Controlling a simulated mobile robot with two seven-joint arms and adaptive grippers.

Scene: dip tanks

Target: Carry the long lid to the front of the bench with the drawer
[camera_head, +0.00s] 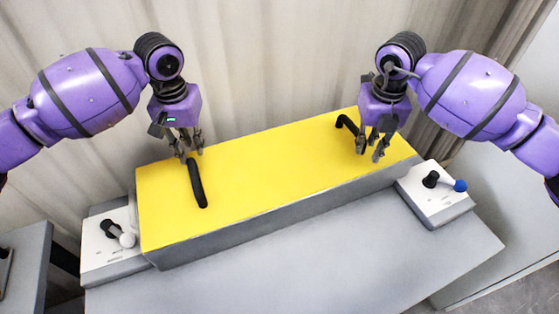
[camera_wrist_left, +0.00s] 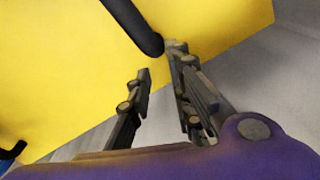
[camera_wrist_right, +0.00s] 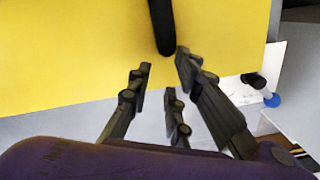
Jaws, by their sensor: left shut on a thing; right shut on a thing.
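The long lid (camera_head: 270,180) is a flat yellow panel with two black bar handles. It lies over a long grey tank (camera_head: 290,218), with no gap visible between them. My left gripper (camera_head: 190,156) is shut on the far end of the left handle (camera_head: 197,185); this handle also shows in the left wrist view (camera_wrist_left: 132,25). The fingers partly hide the right handle. No drawer is visible.
White control boxes with levers stand at both ends of the tank, the left one (camera_head: 100,262) with a white knob, the right one (camera_head: 442,207) with a blue knob. The grey bench top (camera_head: 330,270) is clear in front. A curtain (camera_head: 270,60) hangs behind.

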